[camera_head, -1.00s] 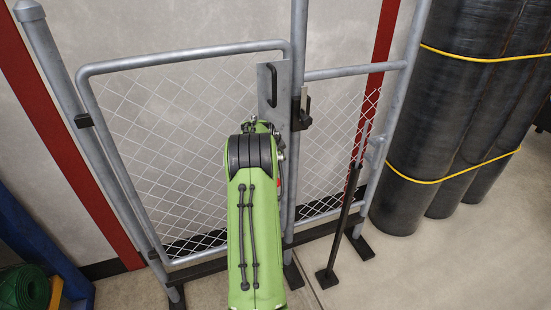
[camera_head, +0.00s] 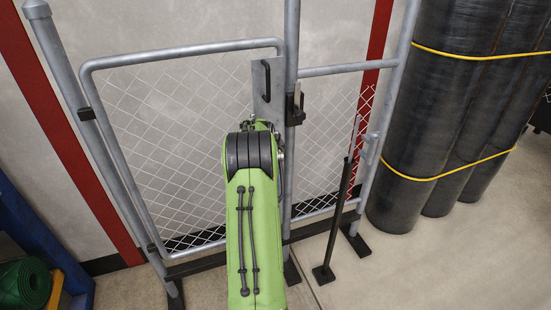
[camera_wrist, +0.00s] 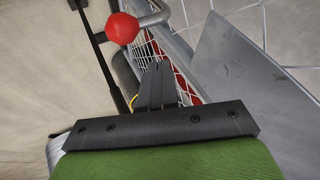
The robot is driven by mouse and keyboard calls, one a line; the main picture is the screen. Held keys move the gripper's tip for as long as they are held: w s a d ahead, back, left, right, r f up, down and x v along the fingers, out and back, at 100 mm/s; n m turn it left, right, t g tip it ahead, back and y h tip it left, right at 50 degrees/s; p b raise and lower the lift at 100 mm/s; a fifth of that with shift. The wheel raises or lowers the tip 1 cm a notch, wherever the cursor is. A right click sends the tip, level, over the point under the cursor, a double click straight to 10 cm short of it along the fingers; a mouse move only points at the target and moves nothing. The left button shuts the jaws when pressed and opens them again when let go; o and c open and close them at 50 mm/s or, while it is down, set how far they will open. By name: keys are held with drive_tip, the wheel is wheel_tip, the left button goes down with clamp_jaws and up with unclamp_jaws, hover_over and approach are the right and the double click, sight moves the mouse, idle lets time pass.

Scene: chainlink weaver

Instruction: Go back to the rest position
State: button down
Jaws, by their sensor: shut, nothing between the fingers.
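My green arm reaches up the middle of the head view, in front of a grey metal gate (camera_head: 187,50) with chain-link mesh. My gripper is hidden behind the arm there. In the wrist view my gripper (camera_wrist: 158,66) is shut and empty, with its dark fingers together. A red ball knob (camera_wrist: 122,28) on a grey bar shows just beyond and to the left of the fingertips, apart from them. A flat grey plate (camera_wrist: 245,80) fills the right of the wrist view. The gate's latch plate (camera_head: 267,80) with a dark handle stands above my arm in the head view.
A black post (camera_head: 338,225) on a foot stands right of my arm. Large black rolls (camera_head: 420,130) with yellow straps stand at the right. A green rolled mat (camera_head: 24,285) lies at lower left near a blue frame (camera_head: 40,245). The floor at lower right is clear.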

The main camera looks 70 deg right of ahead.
drive_tip(key=p+v, duration=0.1)
drive_tip(key=v, duration=0.7)
drive_tip(key=shift+w+r, duration=0.25)
